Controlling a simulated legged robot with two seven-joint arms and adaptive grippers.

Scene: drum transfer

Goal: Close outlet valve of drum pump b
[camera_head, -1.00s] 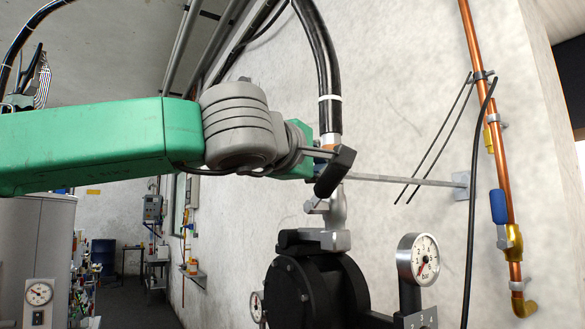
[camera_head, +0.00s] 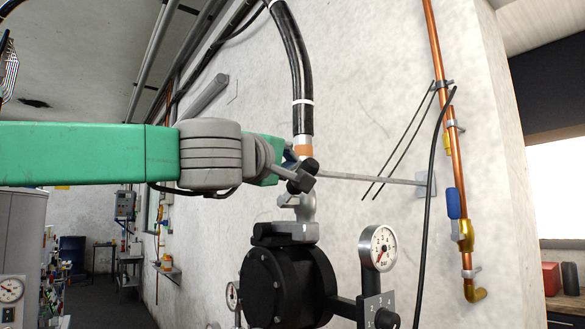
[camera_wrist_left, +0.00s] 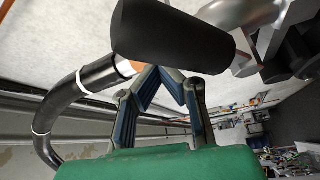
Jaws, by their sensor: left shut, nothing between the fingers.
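The black drum pump (camera_head: 285,285) stands low in the middle of the head view; no letter shows on it. Its grey metal outlet valve (camera_head: 303,206) sits on top, below the black hose (camera_head: 291,60). The valve's black handle (camera_head: 303,177) points toward the camera at a slant. It looms large in the left wrist view (camera_wrist_left: 175,38). My left gripper (camera_head: 290,158) is shut and empty, just left of the handle and hose end. Its blue-grey fingers also show in the wrist view (camera_wrist_left: 162,80), close below the handle. I cannot tell if they touch it. My right gripper is out of view.
A pressure gauge (camera_head: 379,248) stands right of the pump. A thin grey rod (camera_head: 370,179) runs from the wall near the valve. A copper pipe (camera_head: 447,100) with a blue-handled valve (camera_head: 453,203) is at right. Open floor lies at far left.

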